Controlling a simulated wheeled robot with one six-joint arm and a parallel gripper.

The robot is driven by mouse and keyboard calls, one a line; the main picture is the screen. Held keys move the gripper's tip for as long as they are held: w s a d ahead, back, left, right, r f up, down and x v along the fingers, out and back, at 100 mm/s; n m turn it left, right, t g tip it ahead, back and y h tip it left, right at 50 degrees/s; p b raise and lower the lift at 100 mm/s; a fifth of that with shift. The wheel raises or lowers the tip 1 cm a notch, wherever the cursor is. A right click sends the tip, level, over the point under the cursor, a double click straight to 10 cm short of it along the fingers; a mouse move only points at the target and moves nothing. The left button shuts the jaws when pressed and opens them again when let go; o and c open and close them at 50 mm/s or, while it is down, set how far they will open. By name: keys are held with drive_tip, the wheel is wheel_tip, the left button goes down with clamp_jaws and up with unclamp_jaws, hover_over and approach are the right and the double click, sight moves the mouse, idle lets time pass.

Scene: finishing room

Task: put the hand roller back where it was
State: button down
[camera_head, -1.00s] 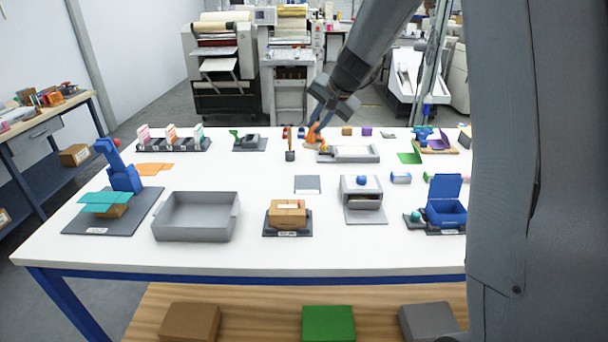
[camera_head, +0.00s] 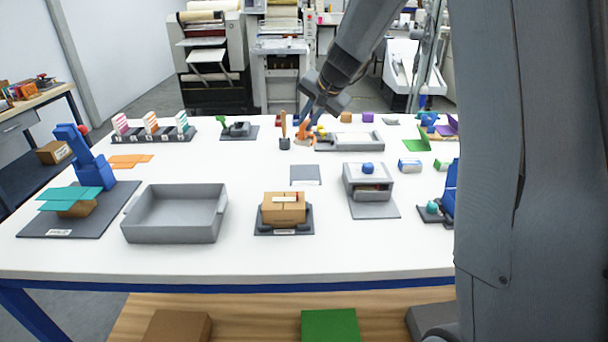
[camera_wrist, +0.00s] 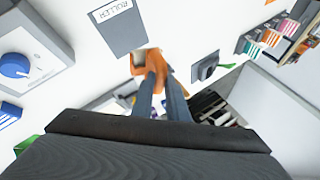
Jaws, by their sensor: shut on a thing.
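My gripper (camera_head: 308,132) is over the far middle of the white table. It is shut on the orange hand roller (camera_wrist: 150,66), which shows between the fingers in the wrist view. In the head view the roller (camera_head: 302,131) is small and partly hidden by the fingers; I cannot tell whether it touches the table. A flat grey plate labelled ROLLER (camera_wrist: 122,36) lies bare just beyond the roller in the wrist view. The same plate (camera_head: 305,176) lies mid-table in the head view, nearer to me than the gripper.
A grey box with a blue knob (camera_head: 367,186) stands right of the plate. A cardboard box on a dark base (camera_head: 284,208) and an empty grey tray (camera_head: 175,214) are nearer. A wooden-handled tool (camera_head: 284,130) stands upright left of the gripper. White tabletop surrounds the plate.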

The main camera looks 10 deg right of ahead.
sight(311, 146)
wheel_tip(311, 146, down, 10)
drive_tip(key=shift+f, duration=0.1)
idle(0.4)
